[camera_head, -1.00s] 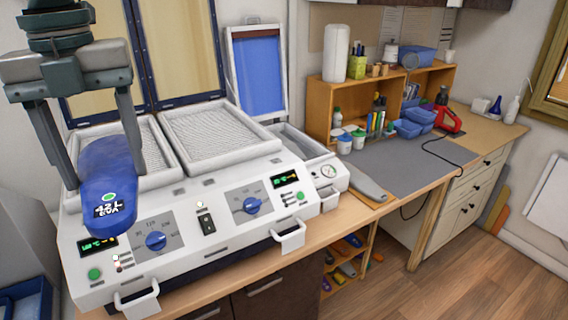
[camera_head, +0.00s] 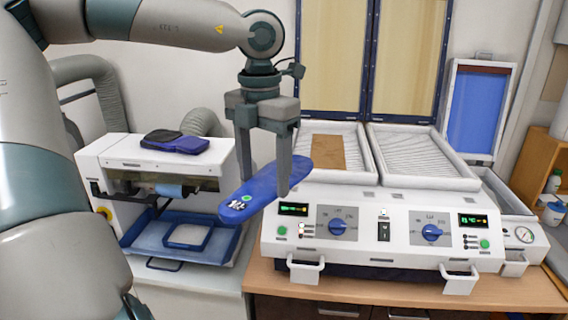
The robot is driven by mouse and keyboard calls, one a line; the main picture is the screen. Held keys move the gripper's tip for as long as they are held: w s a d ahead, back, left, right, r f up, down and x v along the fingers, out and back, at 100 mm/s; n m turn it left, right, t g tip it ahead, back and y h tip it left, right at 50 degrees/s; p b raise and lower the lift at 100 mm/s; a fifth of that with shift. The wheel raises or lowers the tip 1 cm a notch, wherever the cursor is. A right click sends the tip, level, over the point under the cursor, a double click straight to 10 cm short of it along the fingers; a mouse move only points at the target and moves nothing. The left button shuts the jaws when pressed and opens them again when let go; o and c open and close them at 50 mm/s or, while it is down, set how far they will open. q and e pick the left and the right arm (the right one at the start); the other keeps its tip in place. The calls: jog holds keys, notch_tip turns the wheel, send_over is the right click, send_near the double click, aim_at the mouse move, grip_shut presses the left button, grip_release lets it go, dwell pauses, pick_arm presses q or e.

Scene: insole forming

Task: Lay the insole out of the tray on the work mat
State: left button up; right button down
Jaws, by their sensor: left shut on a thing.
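My left gripper (camera_head: 264,180) is shut on the blue insole (camera_head: 254,196), with one finger on each side of it. The insole is in the air between the white machine on the left and the forming press. It is tilted, with its labelled end toward me, lower and to the left. A blue tray (camera_head: 150,236) sits low in the white machine, with a pale square piece in it. The grey work mat is outside the view. My right gripper is not in view.
The white forming press (camera_head: 400,205) has two shallow beds; a brown piece (camera_head: 328,152) lies in the left one. Dark and blue pads (camera_head: 175,142) lie on the white machine (camera_head: 110,155). A wooden counter edge (camera_head: 400,292) runs along the front.

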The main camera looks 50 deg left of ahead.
pick_arm(q)
jog(key=s+a+f+m, duration=0.1)
jog(key=a+f+m, duration=0.25)
jog(key=f, duration=0.55)
jog(key=s+a+f+m, duration=0.2)
jog(key=f+m, duration=0.3)
jog(key=f, duration=0.4)
jog(key=w+d+f+m+b, duration=0.2)
jog(key=d+f+m+b, duration=0.3)
jog(key=d+f+m, duration=0.9)
jog(key=w+d+f+m+b, duration=0.3)
jog(key=d+f+m+b, duration=0.2)
jog(key=d+f+m, duration=0.9)
notch_tip(320, 180, down, 5)
jog(key=shift+d+f+m, duration=0.1)
jog(key=shift+d+m, duration=0.3)
jog(key=shift+m, duration=0.35)
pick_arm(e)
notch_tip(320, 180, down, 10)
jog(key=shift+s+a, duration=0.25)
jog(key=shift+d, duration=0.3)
